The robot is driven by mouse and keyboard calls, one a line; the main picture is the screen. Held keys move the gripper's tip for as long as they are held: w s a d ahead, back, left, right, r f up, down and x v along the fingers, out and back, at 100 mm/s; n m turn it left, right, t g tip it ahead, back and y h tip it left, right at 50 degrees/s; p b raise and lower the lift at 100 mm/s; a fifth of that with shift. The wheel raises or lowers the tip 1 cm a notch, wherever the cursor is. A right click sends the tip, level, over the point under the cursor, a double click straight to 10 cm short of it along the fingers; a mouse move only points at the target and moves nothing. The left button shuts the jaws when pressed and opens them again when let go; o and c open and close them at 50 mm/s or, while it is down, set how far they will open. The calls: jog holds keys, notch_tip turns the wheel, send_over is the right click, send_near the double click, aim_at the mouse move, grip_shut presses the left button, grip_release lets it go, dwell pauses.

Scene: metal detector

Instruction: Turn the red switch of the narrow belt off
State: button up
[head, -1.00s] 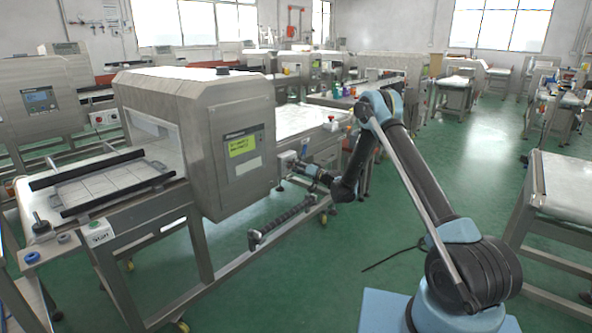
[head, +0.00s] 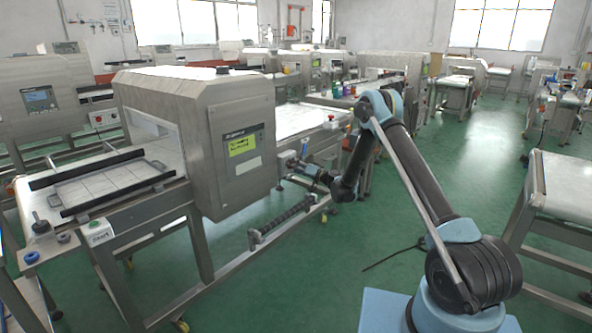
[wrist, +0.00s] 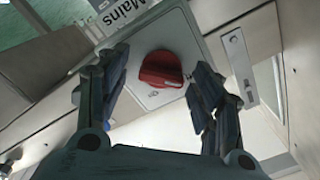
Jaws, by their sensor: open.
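The red switch (wrist: 162,70) is a rotary knob on a light grey plate (wrist: 185,32) beside a "Mains" label (wrist: 122,12) in the wrist view. My gripper (wrist: 160,65) is open, with one dark finger to the left of the knob and one to the right. Gaps show between the fingers and the knob. In the head view my gripper (head: 299,166) is beside a small grey box (head: 287,159) on the side of the metal detector (head: 240,150). The knob's face cannot be made out there.
Another table (head: 560,185) stands at the right.

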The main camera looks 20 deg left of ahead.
jog(key=v, duration=1.2)
jog(key=s+d+r+g+h, duration=0.15)
jog(key=s+d+r, duration=0.25)
jog(key=d+r, duration=0.4)
jog(key=s+d+r+h, duration=0.35)
jog(key=d+r, duration=0.25)
jog(key=r, duration=0.3)
jog(key=s+d+r+h, duration=0.2)
jog(key=s+d+r, duration=0.1)
jog(key=s+d, duration=0.45)
jog(key=s+d+f+m+g+h, duration=0.1)
jog(key=s+d+f+h, duration=0.1)
jog(key=s+d, duration=0.7)
jog(key=s+d+f+m+g+h, duration=0.1)
jog(key=s+d+f+m+h, duration=0.1)
jog(key=s+d, duration=0.7)
jog(key=s+d+f+m+g+h, duration=0.1)
jog(key=s+d+f+h, duration=0.3)
jog(key=s+d, duration=0.6)
jog(key=s+h, duration=0.1)
jog(key=s, duration=0.6)
jog(key=shift+s+h, duration=0.3)
jog(key=shift+s, duration=0.1)
